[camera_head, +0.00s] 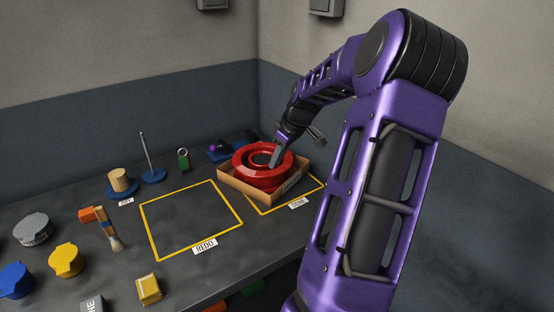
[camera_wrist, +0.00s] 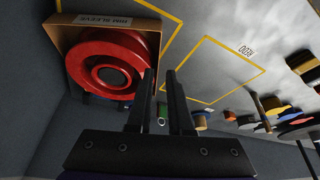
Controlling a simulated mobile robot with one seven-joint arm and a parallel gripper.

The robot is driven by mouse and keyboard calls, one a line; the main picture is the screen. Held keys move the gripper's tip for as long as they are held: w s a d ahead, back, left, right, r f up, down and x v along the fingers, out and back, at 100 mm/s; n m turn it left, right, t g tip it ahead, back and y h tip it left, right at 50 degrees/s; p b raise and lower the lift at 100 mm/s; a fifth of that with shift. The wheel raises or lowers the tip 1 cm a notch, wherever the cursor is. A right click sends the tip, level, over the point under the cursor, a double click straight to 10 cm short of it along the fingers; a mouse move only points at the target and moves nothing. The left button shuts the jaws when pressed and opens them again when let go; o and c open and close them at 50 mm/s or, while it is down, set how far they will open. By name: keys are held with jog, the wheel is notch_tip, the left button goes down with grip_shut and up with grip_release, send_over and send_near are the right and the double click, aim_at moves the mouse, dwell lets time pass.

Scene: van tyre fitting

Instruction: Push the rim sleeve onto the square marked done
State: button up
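The rim sleeve is a shallow cardboard tray (camera_head: 238,187) with a red wheel rim (camera_head: 262,180) in it; its label reads RIM SLEEVE in the wrist view (camera_wrist: 108,20). It covers the back left part of the yellow square marked DONE (camera_head: 321,187) and overhangs its left side. The square's front and right lines show. My gripper (camera_head: 274,163) points down at the right part of the red rim in the head view. In the wrist view its two fingers (camera_wrist: 160,72) are a little apart with nothing between them. Whether they touch the sleeve, I cannot tell.
An empty yellow square marked REDO (camera_head: 192,218) lies left of the sleeve. A green padlock (camera_head: 183,160), a rod on a blue base (camera_head: 153,176), a wooden plug (camera_head: 119,180), a brush (camera_head: 108,230) and several coloured lids stand further left. Walls close the back and right.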

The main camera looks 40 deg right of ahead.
aim_at(261, 192)
jog(key=shift+f, duration=0.1)
jog(key=b+x, duration=0.1)
jog(key=x, duration=1.6)
jog(key=shift+f, duration=0.15)
grip_shut()
dwell(1.1)
